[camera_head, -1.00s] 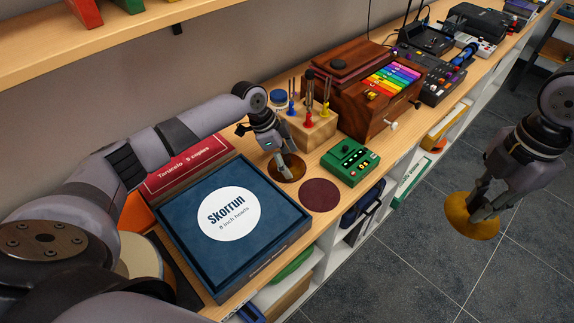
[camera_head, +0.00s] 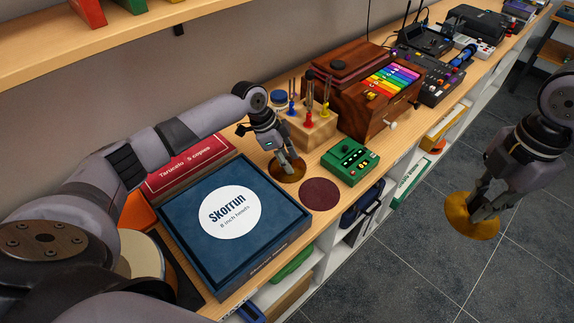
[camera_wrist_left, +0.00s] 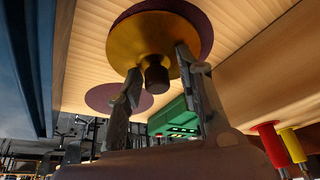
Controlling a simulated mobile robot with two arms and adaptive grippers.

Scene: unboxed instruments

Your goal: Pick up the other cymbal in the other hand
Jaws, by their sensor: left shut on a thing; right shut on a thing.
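My left gripper (camera_head: 287,164) points down at a small gold-brown cymbal (camera_head: 285,178) on the wooden counter. In the left wrist view this cymbal (camera_wrist_left: 138,40) has a dark central knob (camera_wrist_left: 156,76) and a maroon pad behind it. The left fingers (camera_wrist_left: 158,78) are on either side of the knob, shut on the cymbal. My right gripper (camera_head: 480,208) is shut on another gold cymbal (camera_head: 457,224) and holds it over the floor, clear of the counter. The fingers hide part of each cymbal.
An empty maroon pad (camera_head: 320,194) lies right of the left cymbal. A green device (camera_head: 350,160), a wooden holder with mallets (camera_head: 312,132), a wooden instrument box (camera_head: 360,105) and a blue box (camera_head: 180,215) stand close by. An upper shelf (camera_head: 120,38) overhangs the back.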

